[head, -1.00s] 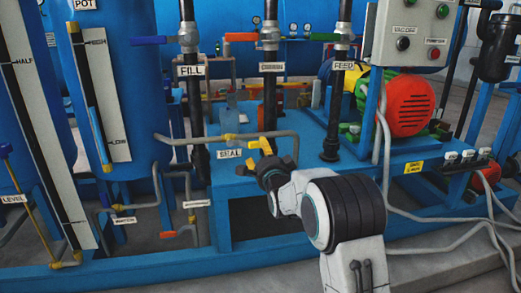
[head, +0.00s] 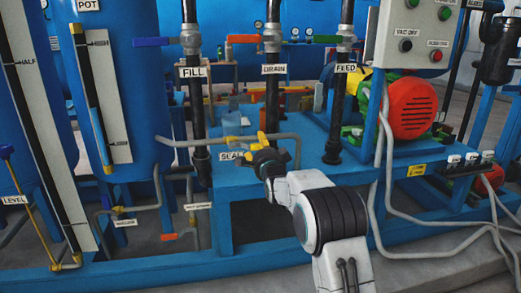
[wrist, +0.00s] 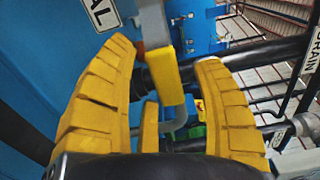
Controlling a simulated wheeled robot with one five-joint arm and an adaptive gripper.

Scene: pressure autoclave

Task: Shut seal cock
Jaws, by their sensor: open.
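My gripper (head: 263,140) is beside the SEAL label (head: 232,155) at the blue stand, at the end of a grey pipe (head: 285,135). Gaps show on both sides of the handle. Part of the label (wrist: 103,13) shows at top left. In the head view my gripper covers or blends with the handle, so its angle is hard to tell there.
Black vertical pipes labelled FILL (head: 193,72), DRAIN (head: 274,69) and FEED (head: 345,68) rise behind and beside my gripper. A red-ended pump motor (head: 412,107) stands at right. The blue pot tank (head: 120,120) is at left. Grey hoses (head: 440,250) run along the right front.

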